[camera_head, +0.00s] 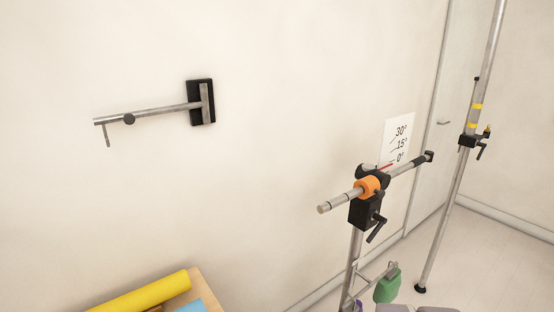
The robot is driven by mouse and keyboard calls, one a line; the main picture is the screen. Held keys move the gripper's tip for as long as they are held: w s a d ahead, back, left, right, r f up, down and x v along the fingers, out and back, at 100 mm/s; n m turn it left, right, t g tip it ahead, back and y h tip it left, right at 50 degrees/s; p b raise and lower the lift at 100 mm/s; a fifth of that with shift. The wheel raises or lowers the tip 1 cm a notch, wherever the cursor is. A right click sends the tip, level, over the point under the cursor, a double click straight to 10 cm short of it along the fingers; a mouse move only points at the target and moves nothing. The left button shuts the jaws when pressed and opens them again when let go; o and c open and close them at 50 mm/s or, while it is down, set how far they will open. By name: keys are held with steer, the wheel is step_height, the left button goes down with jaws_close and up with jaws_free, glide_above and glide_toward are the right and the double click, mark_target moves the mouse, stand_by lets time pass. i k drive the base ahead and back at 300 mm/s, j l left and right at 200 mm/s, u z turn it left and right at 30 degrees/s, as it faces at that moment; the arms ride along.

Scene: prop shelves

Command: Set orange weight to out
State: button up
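The orange weight (371,184) is a ring around a slightly tilted metal bar (340,201) on a stand. It sits close to the black clamp block (364,213), near the middle of the bar. The bar's bare left end points toward the lower left. Its right end has a black cap (429,156). A dark mark shows on the bar to the left of the weight. My gripper is not in view.
An angle card (397,139) hangs behind the bar. A black lever (377,229) sticks out below the clamp. A green object (387,286) hangs lower down. A second pole (440,218) stands right. A wall bracket (155,112) is at left, above a table with a yellow roll (140,294).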

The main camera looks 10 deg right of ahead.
mark_target(372, 185)
steer(key=i+l+z, duration=0.1)
steer(key=z, duration=0.25)
steer(key=i+z, duration=0.5)
steer(key=z, duration=0.2)
